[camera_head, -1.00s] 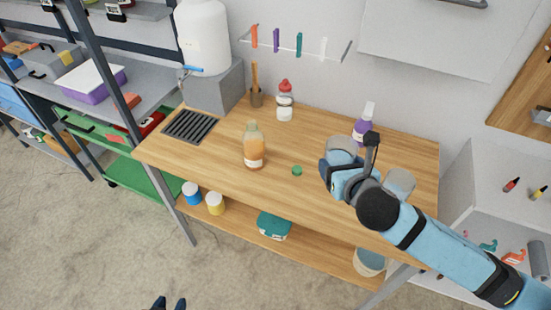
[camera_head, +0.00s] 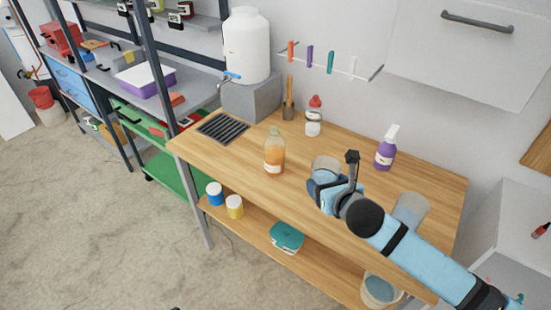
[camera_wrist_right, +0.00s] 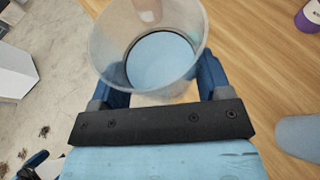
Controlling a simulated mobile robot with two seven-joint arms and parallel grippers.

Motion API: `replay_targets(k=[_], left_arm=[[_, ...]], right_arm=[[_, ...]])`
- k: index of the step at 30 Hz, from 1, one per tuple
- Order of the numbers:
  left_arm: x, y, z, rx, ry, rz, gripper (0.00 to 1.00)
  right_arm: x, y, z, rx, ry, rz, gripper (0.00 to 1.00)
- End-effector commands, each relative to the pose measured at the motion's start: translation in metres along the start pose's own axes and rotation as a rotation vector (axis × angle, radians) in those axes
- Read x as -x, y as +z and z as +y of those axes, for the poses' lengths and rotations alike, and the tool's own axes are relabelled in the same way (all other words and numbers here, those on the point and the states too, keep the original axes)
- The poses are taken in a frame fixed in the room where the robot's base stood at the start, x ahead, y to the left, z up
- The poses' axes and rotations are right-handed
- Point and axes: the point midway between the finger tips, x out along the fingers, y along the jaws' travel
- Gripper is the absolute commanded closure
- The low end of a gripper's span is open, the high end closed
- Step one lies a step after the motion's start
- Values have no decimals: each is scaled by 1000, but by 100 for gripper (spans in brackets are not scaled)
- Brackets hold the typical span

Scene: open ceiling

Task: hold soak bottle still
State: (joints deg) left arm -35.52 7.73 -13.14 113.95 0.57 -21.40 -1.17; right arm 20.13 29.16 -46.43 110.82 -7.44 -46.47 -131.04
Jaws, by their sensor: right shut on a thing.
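In the right wrist view the cup (camera_wrist_right: 148,40) sits between the fingers and looks pale blue inside. My left gripper (camera_wrist_right: 28,163) shows only in part at the lower left of that view, low over the floor, its fingers seemingly apart.
A purple spray bottle (camera_head: 385,152) and a red-capped bottle (camera_head: 314,120) stand at the back. Another translucent container (camera_head: 411,208) is at the right, behind my arm. A white tank (camera_head: 246,48) stands on a grey block (camera_head: 252,98). A drain grate (camera_head: 222,128) lies left.

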Motion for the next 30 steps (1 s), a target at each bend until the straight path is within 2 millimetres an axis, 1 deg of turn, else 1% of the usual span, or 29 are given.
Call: replay_targets(k=[1,6,9,12,15,19,23,26,29,30], left_arm=[[-6,7,0,-1,0,1,0],[-15,16,-1,-2,2,6,0],[-19,22,0,-2,4,7,0],[-21,26,1,-2,6,7,0],[-23,28,2,-2,8,6,0],[-24,29,0,-11,6,9,0],[-37,21,0,-101,5,33,0],[-59,6,2,-271,-1,75,0],[-89,-17,3,-525,-20,135,0],[-102,-28,4,-640,-33,162,0]], right_arm=[[-21,3,11,19,39,-5,57],[-74,18,45,72,163,2,57],[-98,30,60,96,221,6,57],[-116,40,72,113,264,10,57],[-128,48,79,125,291,12,57],[-135,54,85,131,311,15,57],[-137,56,86,132,316,16,57],[-137,56,86,132,316,16,57],[-137,56,85,132,315,16,57],[-137,56,85,131,315,16,57]])
